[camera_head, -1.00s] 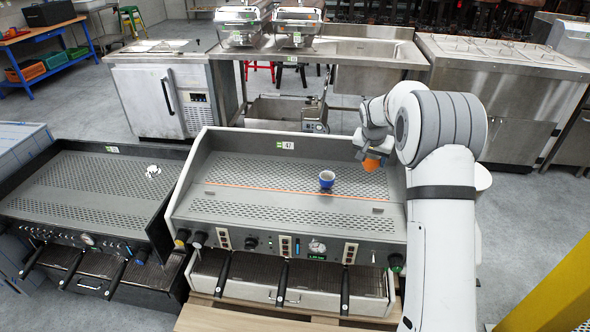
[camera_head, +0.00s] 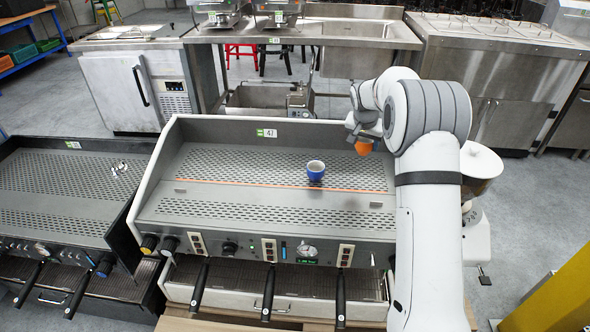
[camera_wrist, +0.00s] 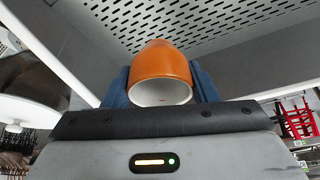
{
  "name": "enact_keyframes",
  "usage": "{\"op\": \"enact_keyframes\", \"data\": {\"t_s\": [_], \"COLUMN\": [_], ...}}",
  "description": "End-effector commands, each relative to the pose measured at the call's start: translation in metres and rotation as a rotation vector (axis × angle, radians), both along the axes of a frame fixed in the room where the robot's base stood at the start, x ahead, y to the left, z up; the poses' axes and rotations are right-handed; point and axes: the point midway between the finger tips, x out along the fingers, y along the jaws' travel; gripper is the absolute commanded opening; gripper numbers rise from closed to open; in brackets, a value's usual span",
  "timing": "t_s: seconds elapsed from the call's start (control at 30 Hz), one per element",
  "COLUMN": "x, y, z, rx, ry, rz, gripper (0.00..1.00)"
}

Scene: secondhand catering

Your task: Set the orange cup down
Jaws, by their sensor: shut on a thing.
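The orange cup (camera_head: 363,147) is held by my gripper (camera_head: 361,136) above the right part of the espresso machine's perforated top (camera_head: 250,166). In the wrist view the orange cup (camera_wrist: 163,70) sits between the two blue fingers of my gripper (camera_wrist: 160,88), with its pale open mouth facing the camera. In the head view most of the cup shows below the gripper. A gap between cup and machine top cannot be judged exactly.
A blue cup (camera_head: 315,170) stands on the machine top, left of the orange cup. The machine has raised side and back walls (camera_head: 300,130). A second machine (camera_head: 62,190) stands at left. The left part of the perforated top is clear.

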Motion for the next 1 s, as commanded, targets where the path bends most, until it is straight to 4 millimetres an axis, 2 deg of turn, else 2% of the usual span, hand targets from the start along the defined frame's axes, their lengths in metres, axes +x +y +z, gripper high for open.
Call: {"op": "enact_keyframes", "data": {"t_s": [0.23,0.47,0.67,1.0], "x": [-0.001,-0.001,-0.001,-0.001], "y": [0.012,0.017,0.018,0.019], "z": [-0.045,-0.065,-0.092,-0.098], "rx": [0.0,0.0,0.0,0.0], "ry": [0.005,0.002,0.003,0.001], "rz": [0.019,0.025,0.027,0.027], "gripper": [0.25,0.25,0.25,0.25]}}
